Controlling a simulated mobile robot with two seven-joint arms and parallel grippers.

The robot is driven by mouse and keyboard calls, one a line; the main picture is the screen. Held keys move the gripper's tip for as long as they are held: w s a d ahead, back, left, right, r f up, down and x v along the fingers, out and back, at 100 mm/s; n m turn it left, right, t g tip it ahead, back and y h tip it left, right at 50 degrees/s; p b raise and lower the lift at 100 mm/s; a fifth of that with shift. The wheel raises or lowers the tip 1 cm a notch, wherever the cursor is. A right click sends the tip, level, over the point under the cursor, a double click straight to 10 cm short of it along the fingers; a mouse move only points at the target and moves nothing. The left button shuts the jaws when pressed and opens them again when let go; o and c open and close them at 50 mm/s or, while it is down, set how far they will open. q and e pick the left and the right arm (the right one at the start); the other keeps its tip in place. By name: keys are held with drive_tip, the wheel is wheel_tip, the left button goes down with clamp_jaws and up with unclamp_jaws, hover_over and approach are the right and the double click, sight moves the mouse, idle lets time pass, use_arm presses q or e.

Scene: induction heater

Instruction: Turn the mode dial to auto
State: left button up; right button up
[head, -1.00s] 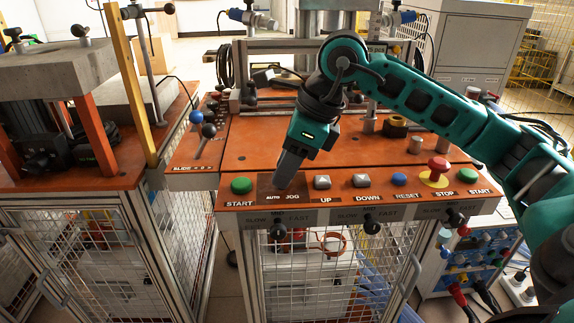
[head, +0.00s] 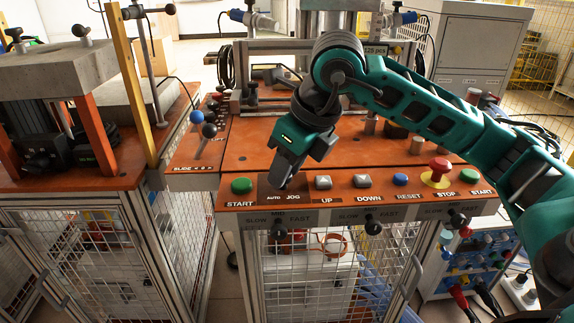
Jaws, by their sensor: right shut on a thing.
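The mode dial sits on the orange control panel (head: 300,203) above the AUTO and JOG labels, between the green START button and the UP button. The dial itself is hidden behind my right gripper (head: 279,186). My right gripper points down at that spot, its fingers shut on the dial. I cannot tell which way the dial points. My left gripper is not in view.
Close by on the panel are a green START button (head: 241,186), the UP button (head: 322,182), the DOWN button (head: 362,181), a blue RESET button (head: 400,180) and a red STOP button (head: 438,168). Black knobs (head: 373,227) stick out below the front edge.

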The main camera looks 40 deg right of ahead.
drive_tip(key=o, duration=1)
drive_tip(key=shift+o, duration=0.2)
drive_tip(key=p+v, duration=0.3)
drive_tip(key=v, duration=1)
drive_tip(key=shift+a, duration=0.1)
